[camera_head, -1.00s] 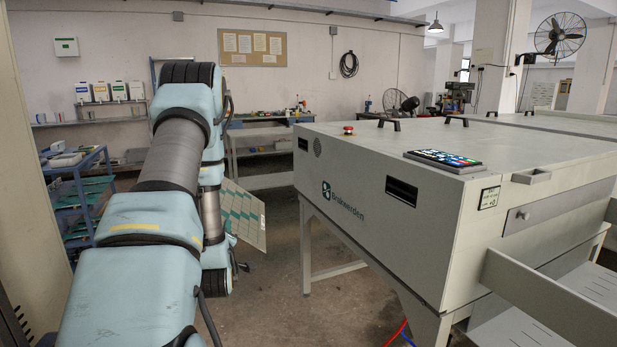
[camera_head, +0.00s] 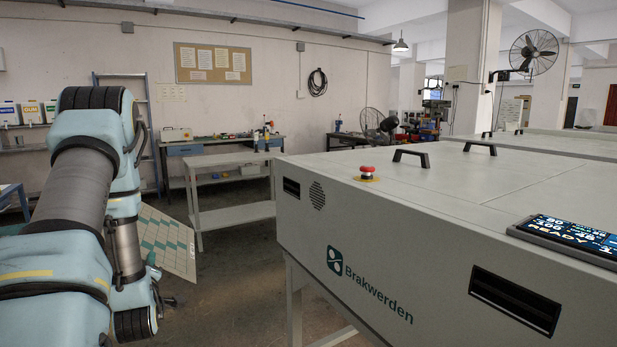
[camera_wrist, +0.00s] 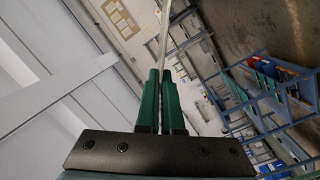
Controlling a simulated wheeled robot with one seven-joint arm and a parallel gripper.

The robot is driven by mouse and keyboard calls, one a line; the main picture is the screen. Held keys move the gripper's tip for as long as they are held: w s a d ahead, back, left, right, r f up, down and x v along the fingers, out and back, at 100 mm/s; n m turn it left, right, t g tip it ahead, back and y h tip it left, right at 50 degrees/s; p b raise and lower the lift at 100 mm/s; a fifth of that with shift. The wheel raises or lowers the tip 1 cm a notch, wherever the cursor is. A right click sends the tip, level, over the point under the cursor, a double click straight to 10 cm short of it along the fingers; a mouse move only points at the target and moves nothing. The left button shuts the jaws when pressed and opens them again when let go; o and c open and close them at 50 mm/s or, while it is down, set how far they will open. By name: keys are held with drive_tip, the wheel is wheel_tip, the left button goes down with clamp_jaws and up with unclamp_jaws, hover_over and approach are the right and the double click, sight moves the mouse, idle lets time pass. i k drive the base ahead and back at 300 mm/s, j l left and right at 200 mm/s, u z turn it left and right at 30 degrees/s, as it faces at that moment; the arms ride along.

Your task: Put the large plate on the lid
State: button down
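The large plate (camera_head: 168,243) is a thin pale sheet with a green block pattern. It hangs tilted beside my arm at the left of the head view, partly hidden by the arm. In the wrist view the plate (camera_wrist: 164,35) shows edge-on as a thin strip between the green fingers. My gripper (camera_wrist: 161,76) is shut on it. The lid (camera_head: 450,183) is the flat light-grey top of the Brakwerden machine at right, with black handles. The plate is left of the machine and apart from it.
A red emergency button (camera_head: 367,171) and a lit display panel (camera_head: 568,240) sit on the machine's top. A grey table (camera_head: 235,212) stands behind the plate, and a workbench (camera_head: 200,150) is at the wall. Open floor lies between my arm and the machine.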

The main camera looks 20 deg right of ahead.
sight(357, 152)
drive_tip(key=i, duration=1.75)
